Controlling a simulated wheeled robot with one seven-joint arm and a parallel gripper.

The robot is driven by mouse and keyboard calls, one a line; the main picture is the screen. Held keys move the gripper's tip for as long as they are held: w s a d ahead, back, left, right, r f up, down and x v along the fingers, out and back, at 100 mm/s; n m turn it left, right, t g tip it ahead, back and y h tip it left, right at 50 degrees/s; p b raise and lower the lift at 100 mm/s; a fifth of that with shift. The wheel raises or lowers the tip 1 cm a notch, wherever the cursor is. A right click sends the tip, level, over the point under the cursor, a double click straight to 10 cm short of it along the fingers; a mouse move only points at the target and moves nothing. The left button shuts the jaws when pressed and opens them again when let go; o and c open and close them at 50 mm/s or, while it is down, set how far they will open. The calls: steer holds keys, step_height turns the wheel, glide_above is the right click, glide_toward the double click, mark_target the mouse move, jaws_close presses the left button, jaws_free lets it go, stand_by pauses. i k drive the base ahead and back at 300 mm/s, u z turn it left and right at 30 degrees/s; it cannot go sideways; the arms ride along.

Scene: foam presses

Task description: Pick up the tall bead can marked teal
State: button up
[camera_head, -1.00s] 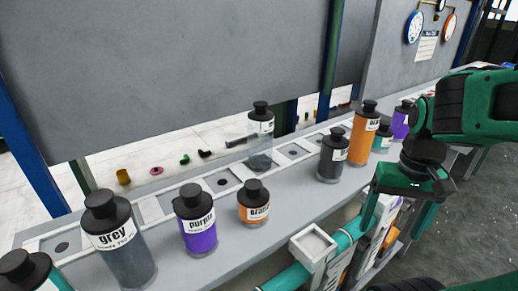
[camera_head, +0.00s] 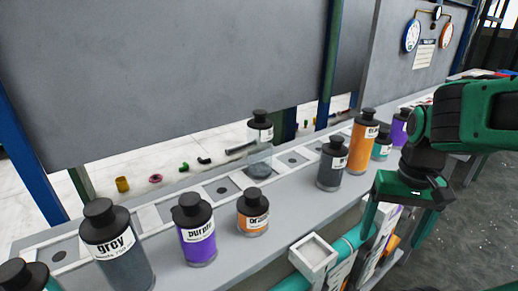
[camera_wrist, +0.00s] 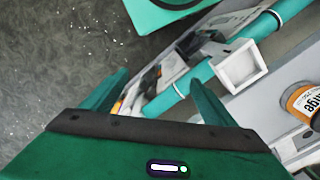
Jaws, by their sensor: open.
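Two cans with teal contents show in the head view. One (camera_head: 53,284) is cut off at the lower left corner, so its height cannot be told. The other (camera_head: 382,146) is a short can at the right, partly behind a tall orange can (camera_head: 363,145). My gripper (camera_head: 397,226) is open and empty, in front of the bench's right part, apart from every can. In the wrist view my gripper (camera_wrist: 155,98) points down past the bench edge, with no teal can between its fingers.
On the bench (camera_head: 290,228) stand grey (camera_head: 118,258), purple (camera_head: 198,245), short orange (camera_head: 253,216) and dark (camera_head: 330,172) cans, plus a nearly clear one (camera_head: 260,152). A white square holder (camera_head: 313,253) and teal pipe (camera_head: 350,243) run along the front edge.

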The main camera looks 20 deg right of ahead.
mark_target(260, 128)
steer(key=u, duration=1)
steer(key=k, duration=1.85)
steer(key=z, duration=0.95)
steer(key=i, duration=1)
